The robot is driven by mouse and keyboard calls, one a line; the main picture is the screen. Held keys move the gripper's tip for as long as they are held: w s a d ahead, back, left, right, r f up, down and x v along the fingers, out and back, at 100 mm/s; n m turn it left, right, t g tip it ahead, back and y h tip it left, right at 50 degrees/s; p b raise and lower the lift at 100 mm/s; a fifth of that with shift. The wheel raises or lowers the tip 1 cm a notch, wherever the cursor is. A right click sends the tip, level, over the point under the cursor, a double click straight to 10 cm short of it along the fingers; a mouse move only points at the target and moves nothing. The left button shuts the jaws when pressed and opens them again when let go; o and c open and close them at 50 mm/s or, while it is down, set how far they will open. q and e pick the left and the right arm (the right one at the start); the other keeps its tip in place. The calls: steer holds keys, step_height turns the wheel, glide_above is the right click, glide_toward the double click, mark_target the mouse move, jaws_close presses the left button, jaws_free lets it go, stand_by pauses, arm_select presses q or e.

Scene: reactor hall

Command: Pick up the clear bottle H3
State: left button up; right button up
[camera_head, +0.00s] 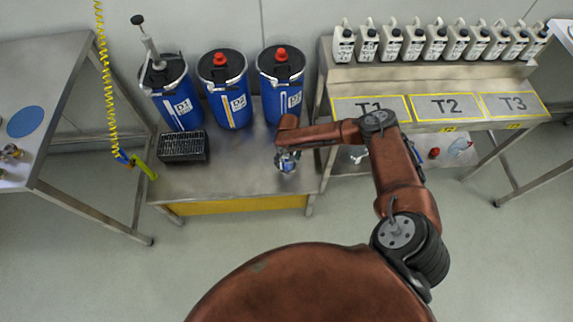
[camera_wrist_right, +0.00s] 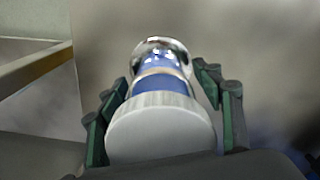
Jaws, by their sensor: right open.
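A bottle (camera_wrist_right: 160,75) with a wide white cap, a blue label and a shiny clear end lies between the fingers of my right gripper (camera_wrist_right: 165,100) in the right wrist view. The cap is nearest the camera, and no marking is readable. My right gripper is open, with green-padded fingers on both sides of the bottle. In the head view my right gripper (camera_head: 287,160) is low over the front right of the steel bench (camera_head: 235,180); a small blue patch shows there, but the bottle is mostly hidden. My left gripper is not in view.
Three blue drums (camera_head: 228,100) stand along the bench's back; the left one carries a hand pump (camera_head: 148,42). A black rack (camera_head: 183,147) sits front left. A T1–T3 table (camera_head: 442,106) with several white jugs (camera_head: 391,42) stands right. A yellow coiled hose (camera_head: 104,70) hangs left.

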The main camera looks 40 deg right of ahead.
steer(key=shift+c, duration=0.7)
steer(key=c, duration=1.4)
